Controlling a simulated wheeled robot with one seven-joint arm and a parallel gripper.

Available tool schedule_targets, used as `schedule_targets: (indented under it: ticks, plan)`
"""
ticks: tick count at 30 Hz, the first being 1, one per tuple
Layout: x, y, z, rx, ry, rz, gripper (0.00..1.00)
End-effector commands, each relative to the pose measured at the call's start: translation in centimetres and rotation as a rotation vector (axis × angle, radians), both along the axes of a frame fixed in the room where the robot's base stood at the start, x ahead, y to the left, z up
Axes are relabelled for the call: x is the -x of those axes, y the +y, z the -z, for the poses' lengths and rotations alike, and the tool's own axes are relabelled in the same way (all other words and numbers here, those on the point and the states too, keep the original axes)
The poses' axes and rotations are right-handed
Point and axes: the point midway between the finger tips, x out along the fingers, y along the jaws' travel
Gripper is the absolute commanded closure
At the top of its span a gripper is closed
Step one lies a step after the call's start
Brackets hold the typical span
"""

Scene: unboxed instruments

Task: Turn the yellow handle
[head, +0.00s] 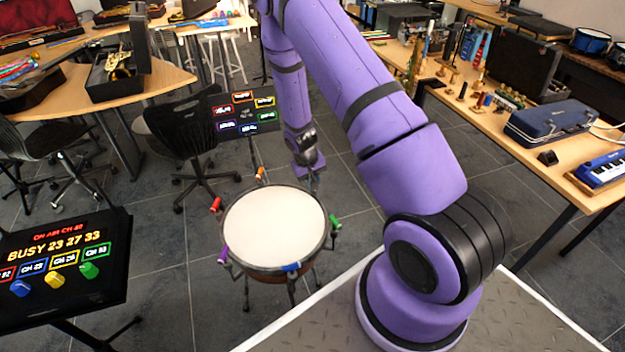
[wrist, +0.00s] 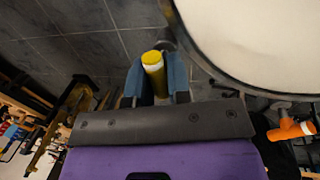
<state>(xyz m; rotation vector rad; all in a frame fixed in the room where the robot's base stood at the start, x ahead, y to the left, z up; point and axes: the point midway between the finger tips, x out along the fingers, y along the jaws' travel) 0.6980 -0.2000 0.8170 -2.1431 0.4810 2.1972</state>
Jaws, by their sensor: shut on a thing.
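The yellow handle (wrist: 153,66) is on the side of a round drum with a pale head (head: 272,229), close to the drum's rim. The drum's pale head also fills the upper right of the wrist view (wrist: 265,35). My gripper (head: 309,170) is at the drum's far right side. In the wrist view its two blue fingers (wrist: 156,84) are on either side of the yellow handle, shut on it. In the head view the yellow handle is hidden by my gripper.
Other drum handles are orange (head: 260,173), red (head: 215,204), purple (head: 223,254), blue (head: 290,267) and green (head: 335,222). A black panel (head: 70,240) with coloured knobs stands at left. A lit sign (head: 243,112) stands behind the drum. A loaded table (head: 520,160) is at right.

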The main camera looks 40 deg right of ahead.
Motion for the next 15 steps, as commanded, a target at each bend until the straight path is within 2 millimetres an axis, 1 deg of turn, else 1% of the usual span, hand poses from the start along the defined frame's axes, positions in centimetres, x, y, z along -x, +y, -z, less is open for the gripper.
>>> schedule_targets:
  ticks: [7, 15]
  plan:
    - [0.08, -0.23, -0.06, 0.003, 0.001, -0.101, 1.0]
    - [0.06, -0.26, -0.06, 0.003, 0.0, -0.137, 1.0]
